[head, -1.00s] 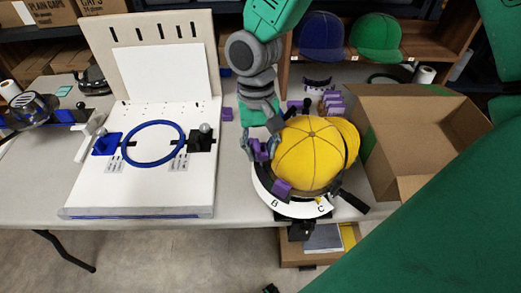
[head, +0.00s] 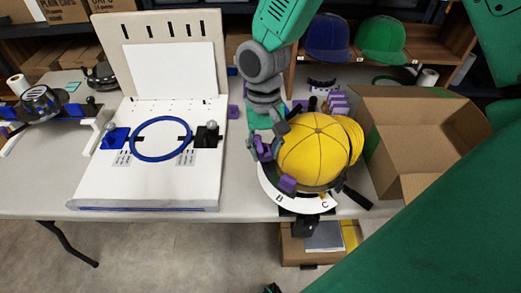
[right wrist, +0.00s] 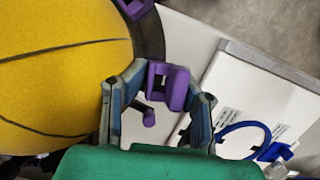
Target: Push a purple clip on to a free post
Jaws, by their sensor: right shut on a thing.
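My right gripper (head: 262,148) is at the left side of the yellow cap (head: 312,148), shut on a purple clip (head: 265,152). In the right wrist view the held clip (right wrist: 173,88) shows between the two fingers, beside the dark band around the cap (right wrist: 60,65). Whether it touches a post is hidden. Another purple clip (head: 288,184) sits at the cap's front edge, above the white lettered ring (head: 303,203); it seems to show at the top of the right wrist view (right wrist: 133,7). Several purple clips (head: 338,103) stand behind the cap. My left gripper is not in view.
A white board with a blue hoop (head: 133,140) stands on the table to the left. An open cardboard box (head: 425,130) is close on the right. Blue (head: 327,38) and green (head: 382,40) caps sit on a shelf behind. A black handle (head: 357,198) juts out front right.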

